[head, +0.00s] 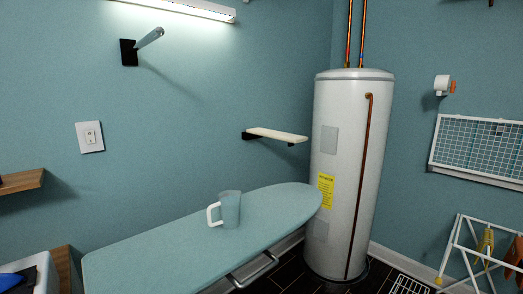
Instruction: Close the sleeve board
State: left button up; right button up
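What looks like the sleeve board (278,134) is a narrow cream board. It sticks out level from the teal wall on a black bracket (249,136), left of the water heater and above the far end of the ironing board. Nothing lies on it. Neither of my grippers is in view.
A teal ironing board (160,257) spans the foreground, with a grey-blue mug (229,209) on it. A tall white water heater (350,165) stands right of the sleeve board. A wall rod (150,38) juts out at upper left. A white rack (470,255) stands at lower right.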

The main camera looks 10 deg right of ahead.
aim_at(292, 139)
jog(key=i+l+u, duration=0.1)
jog(key=l+u, duration=0.15)
jog(key=u, duration=0.2)
jog(key=l+u, duration=0.25)
jog(key=u, duration=0.2)
jog(key=l+u, duration=0.3)
jog(key=u, duration=0.15)
jog(key=l+u, duration=0.3)
jog(key=u, duration=0.15)
